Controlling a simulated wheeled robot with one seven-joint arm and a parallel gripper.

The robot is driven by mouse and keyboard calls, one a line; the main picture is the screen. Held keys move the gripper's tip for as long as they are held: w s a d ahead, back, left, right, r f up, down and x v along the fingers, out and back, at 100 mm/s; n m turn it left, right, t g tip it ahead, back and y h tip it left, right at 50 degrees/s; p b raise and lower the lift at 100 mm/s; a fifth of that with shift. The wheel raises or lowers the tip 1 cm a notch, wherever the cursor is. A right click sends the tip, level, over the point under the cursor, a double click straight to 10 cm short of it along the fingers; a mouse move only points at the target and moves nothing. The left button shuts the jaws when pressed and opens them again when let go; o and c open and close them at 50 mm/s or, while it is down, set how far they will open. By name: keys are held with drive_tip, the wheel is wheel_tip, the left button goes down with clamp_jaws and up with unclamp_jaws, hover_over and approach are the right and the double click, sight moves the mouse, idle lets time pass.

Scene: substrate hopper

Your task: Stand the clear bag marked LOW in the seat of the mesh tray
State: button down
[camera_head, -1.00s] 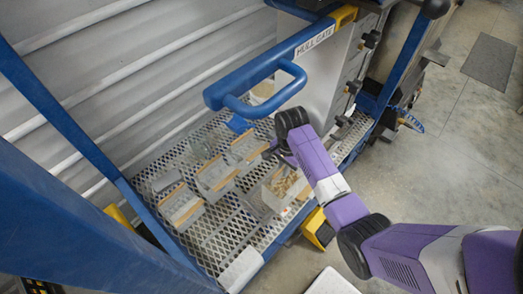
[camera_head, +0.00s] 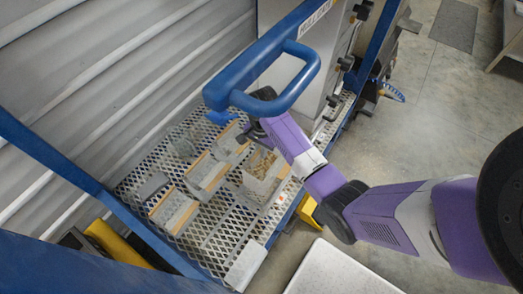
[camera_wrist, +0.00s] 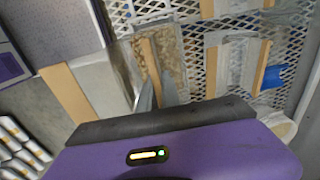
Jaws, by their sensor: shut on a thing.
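My gripper (camera_wrist: 160,92) is shut, and its fingertips close at the lower end of a clear bag (camera_wrist: 165,48) with a wooden strip and tan pellets showing. I cannot read a LOW mark, and the fingers hide the exact grip. In the head view my gripper (camera_head: 246,133) is low over the right part of the mesh tray (camera_head: 213,243). The tan pellets (camera_head: 262,162) show just below it there, between pale walls. I cannot make out an empty seat clearly.
Several grey, wood-edged holders (camera_head: 206,174) stand on the left and middle of the tray. A blue handle (camera_head: 270,92) arches close above my gripper. A blue piece (camera_head: 221,117) lies behind. Bare mesh shows at the front.

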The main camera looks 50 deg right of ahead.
drive_tip(key=shift+d+f+b, duration=0.1)
drive_tip(key=shift+f+b, duration=1.9)
drive_tip(key=shift+b, duration=0.05)
drive_tip(key=shift+f+b, duration=0.7)
drive_tip(key=shift+f, duration=1)
drive_tip(key=shift+a+p, duration=0.2)
drive_tip(key=shift+p, duration=0.2)
drive_tip(key=shift+f+b, duration=0.3)
drive_tip(key=shift+f, duration=0.3)
drive_tip(key=c, duration=1.5)
unclamp_jaws()
drive_tip(key=shift+r, duration=3.9)
